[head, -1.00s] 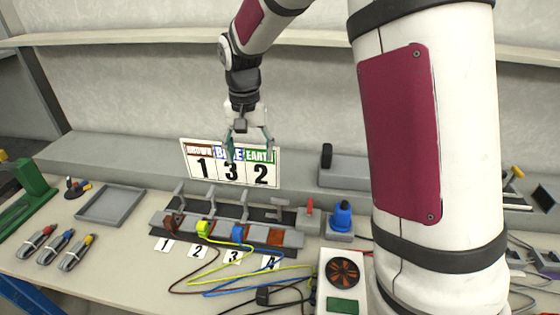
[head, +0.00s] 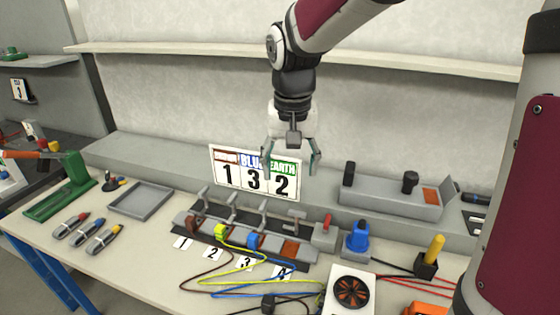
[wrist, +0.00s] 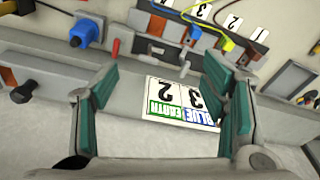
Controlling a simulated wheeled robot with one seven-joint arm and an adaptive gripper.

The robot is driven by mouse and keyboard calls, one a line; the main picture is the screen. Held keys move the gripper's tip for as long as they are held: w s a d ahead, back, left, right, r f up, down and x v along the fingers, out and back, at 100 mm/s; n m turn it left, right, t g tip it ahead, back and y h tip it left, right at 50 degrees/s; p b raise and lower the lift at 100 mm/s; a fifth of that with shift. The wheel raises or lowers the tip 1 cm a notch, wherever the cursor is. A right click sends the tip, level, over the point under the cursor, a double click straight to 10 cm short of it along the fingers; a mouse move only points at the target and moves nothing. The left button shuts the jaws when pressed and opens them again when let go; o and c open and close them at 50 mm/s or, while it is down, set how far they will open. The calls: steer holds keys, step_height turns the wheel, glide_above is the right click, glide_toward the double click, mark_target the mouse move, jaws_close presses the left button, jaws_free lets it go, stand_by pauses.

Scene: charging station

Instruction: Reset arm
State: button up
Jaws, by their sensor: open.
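My gripper (head: 291,160) hangs in the air in front of the sign in the head view, pointing down. Its two teal fingers are spread apart with nothing between them. The wrist view also shows the gripper (wrist: 165,100) open, with the sign (wrist: 183,105) seen upside down between the fingers. In the head view the sign (head: 254,182) reads brown 1, blue 3, earth 2 and stands behind the terminal block (head: 222,237). My gripper covers part of the sign's upper area.
On the bench are a grey tray (head: 140,201), several screwdriver-like tools (head: 104,238), a blue plug (head: 356,238), a fan unit (head: 352,291) and loose wires. A green device (head: 66,190) stands at the left. A shelf (head: 300,59) runs along the wall behind my arm.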

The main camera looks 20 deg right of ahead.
stand_by(0.3)
steer(key=s+r+n+t, duration=0.1)
steer(key=s+r+n, duration=0.1)
steer(key=s, duration=0.8)
steer(key=s+r+n+t, duration=0.2)
steer(key=s, duration=0.8)
steer(key=shift+s+a+r, duration=0.2)
steer(key=shift+s+a, duration=0.05)
steer(key=shift+s, duration=0.15)
